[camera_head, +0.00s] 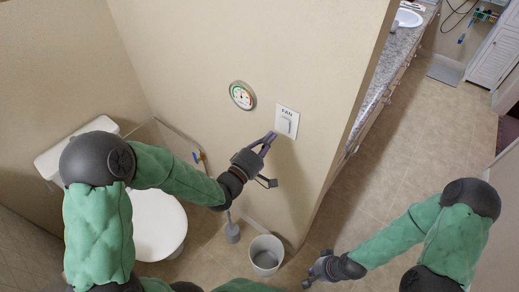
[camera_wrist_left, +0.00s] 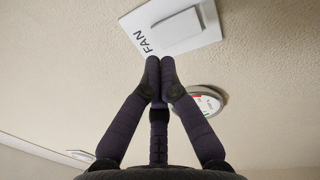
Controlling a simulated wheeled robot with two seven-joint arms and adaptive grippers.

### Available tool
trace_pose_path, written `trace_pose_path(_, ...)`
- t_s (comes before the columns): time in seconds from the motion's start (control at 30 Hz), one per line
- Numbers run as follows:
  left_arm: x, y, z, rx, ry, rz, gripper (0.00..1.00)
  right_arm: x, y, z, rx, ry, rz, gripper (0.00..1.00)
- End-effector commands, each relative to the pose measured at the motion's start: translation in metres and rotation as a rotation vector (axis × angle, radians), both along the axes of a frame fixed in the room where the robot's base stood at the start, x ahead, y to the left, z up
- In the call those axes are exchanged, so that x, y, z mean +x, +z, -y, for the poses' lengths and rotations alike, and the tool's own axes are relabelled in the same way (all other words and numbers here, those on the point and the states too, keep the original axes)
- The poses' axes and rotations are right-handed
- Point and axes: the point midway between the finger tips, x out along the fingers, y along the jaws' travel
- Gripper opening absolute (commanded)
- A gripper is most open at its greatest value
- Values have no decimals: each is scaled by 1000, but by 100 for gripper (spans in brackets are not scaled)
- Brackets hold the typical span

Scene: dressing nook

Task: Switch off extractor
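The extractor switch is a white wall plate (camera_head: 279,128) marked FAN with a raised rocker (camera_head: 285,125). In the left wrist view the plate (camera_wrist_left: 203,39) and its rocker (camera_wrist_left: 176,27) are at the top, just beyond my fingertips. My left gripper (camera_head: 270,137) is at the wall just below and left of the plate. In the left wrist view its fingertips (camera_wrist_left: 160,66) are together with nothing between them. A small gap seems to separate them from the switch; contact cannot be told. My right gripper (camera_head: 314,272) is low over the floor, away from the switch; its finger opening is unclear.
A round dial gauge (camera_head: 242,95) hangs on the wall left of the switch, also in the left wrist view (camera_wrist_left: 208,101). A toilet (camera_head: 157,225) stands at left, a white bin (camera_head: 266,255) below the switch. A granite counter (camera_head: 388,60) lies beyond the wall's edge.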

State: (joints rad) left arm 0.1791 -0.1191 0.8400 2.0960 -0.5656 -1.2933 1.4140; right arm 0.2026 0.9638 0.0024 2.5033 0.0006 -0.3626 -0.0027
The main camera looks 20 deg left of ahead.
Motion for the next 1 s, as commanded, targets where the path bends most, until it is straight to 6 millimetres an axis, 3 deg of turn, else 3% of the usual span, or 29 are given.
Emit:
trace_pose_path(0.1,20,3,8,0,-3,1,0,0,-1,0,0,0,0,0)
trace_pose_path(0.33,44,6,16,0,-1,1,0,0,-2,0,0,0,0,0)
trace_pose_path(1.0,56,8,20,2,0,-2,0,0,-8,0,0,0,-1,0)
